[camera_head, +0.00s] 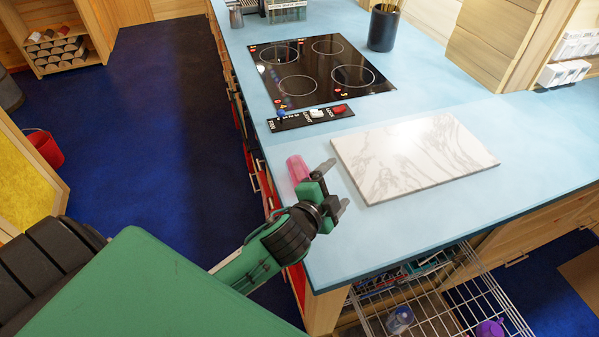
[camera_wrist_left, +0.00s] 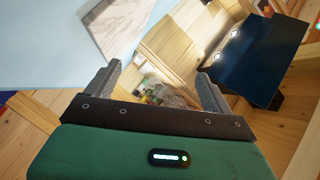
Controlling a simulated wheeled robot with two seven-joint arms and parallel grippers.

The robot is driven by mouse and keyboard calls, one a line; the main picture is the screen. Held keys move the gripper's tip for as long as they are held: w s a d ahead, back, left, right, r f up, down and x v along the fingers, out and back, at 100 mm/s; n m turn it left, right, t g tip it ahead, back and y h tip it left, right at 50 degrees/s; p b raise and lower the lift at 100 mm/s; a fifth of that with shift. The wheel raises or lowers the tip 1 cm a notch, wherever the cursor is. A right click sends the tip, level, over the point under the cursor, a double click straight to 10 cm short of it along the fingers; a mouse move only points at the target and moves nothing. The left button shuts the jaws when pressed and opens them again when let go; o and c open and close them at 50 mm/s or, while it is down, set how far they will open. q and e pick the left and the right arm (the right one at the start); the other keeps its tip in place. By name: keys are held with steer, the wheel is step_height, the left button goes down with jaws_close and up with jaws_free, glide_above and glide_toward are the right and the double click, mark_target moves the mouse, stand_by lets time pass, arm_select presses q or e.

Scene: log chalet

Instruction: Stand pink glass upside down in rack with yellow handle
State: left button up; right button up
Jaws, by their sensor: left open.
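The pink glass (camera_head: 297,168) is at the left edge of the blue countertop, partly hidden behind my left gripper. I cannot tell which end is up. My left gripper (camera_head: 337,185) is open over the counter edge, with its fingers pointing right, away from the glass. In the left wrist view, nothing is between its fingers (camera_wrist_left: 158,88), and the glass does not show. A wire rack (camera_head: 440,312) is pulled out below the counter at the lower right, cut off by the picture edge. No yellow handle can be made out. My right gripper is not in view.
A white marble board (camera_head: 412,157) lies right of the gripper. A black hob (camera_head: 318,75) and a dark strip with small items (camera_head: 311,117) lie behind. The rack holds a bluish glass (camera_head: 399,320) and a purple item (camera_head: 489,328). Counter in front of the board is clear.

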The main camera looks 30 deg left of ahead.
arm_select(q)
steer(key=w+d+r+m+t+h, duration=0.2)
steer(key=w+d+r+m+h, duration=0.2)
steer(key=d+r+m+h, duration=1.05)
steer(key=f+m+g+h, duration=0.2)
steer(key=m+g, duration=0.3)
steer(key=m, duration=0.7)
steer(key=m+g+y, duration=1.3)
steer(key=m+y, duration=0.5)
steer(key=m, duration=0.6)
glide_above(300, 165)
step_height(300, 165, down, 11)
steer(key=shift+h, duration=0.25)
step_height(300, 165, down, 8)
steer(key=p, duration=0.3)
steer(key=shift+w+a+r, duration=0.1)
steer(key=shift+w+r, duration=0.05)
steer(key=shift+f+p, duration=0.4)
steer(key=shift+p, duration=0.1)
step_height(300, 165, down, 4)
steer(key=shift+r+p, duration=0.1)
steer(key=shift+p, duration=1.1)
steer(key=shift+f, duration=0.4)
steer(key=c, duration=1.3)
